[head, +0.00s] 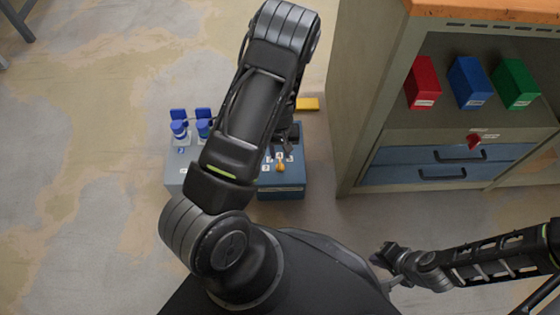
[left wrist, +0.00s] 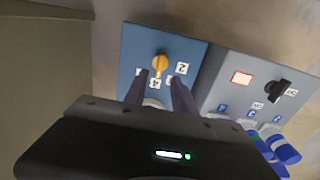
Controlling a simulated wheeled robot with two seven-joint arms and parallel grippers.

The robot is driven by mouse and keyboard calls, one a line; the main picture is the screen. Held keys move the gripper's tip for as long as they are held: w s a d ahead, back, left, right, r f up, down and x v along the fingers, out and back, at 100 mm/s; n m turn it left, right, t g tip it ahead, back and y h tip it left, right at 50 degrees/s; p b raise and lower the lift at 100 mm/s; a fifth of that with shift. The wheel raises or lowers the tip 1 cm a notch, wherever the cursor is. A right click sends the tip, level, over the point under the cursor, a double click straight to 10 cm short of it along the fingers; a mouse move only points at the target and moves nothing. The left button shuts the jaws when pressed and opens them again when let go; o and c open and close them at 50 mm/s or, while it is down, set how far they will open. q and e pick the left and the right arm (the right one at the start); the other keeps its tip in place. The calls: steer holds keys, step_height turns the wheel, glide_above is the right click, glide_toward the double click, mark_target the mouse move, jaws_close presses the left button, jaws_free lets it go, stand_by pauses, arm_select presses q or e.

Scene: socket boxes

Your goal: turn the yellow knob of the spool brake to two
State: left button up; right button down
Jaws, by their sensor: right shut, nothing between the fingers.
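The yellow knob (head: 280,167) sits on the blue spool brake box (head: 282,188). It also shows in the left wrist view (left wrist: 160,62), with its narrow end toward the white number labels. The label two (left wrist: 181,68) lies right of the knob there; other labels are partly hidden by my fingers. My left gripper (left wrist: 159,84) is open, its two fingers apart, just short of the knob and not visibly holding it. In the head view my left gripper (head: 290,135) is partly hidden by my arm, above the box. My right gripper (head: 383,256) is shut and empty, far from the box.
A yellow piece (head: 308,104) lies behind. A cabinet (head: 357,150) with red, blue and green boxes stands to the right.

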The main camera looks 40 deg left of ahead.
mark_target(280, 164)
arm_select(q)
step_height(280, 164, down, 7)
steer(key=b, duration=0.2)
steer(key=shift+r+b, duration=0.1)
steer(key=shift+b, duration=0.2)
steer(key=shift+c, duration=0.4)
jaws_close()
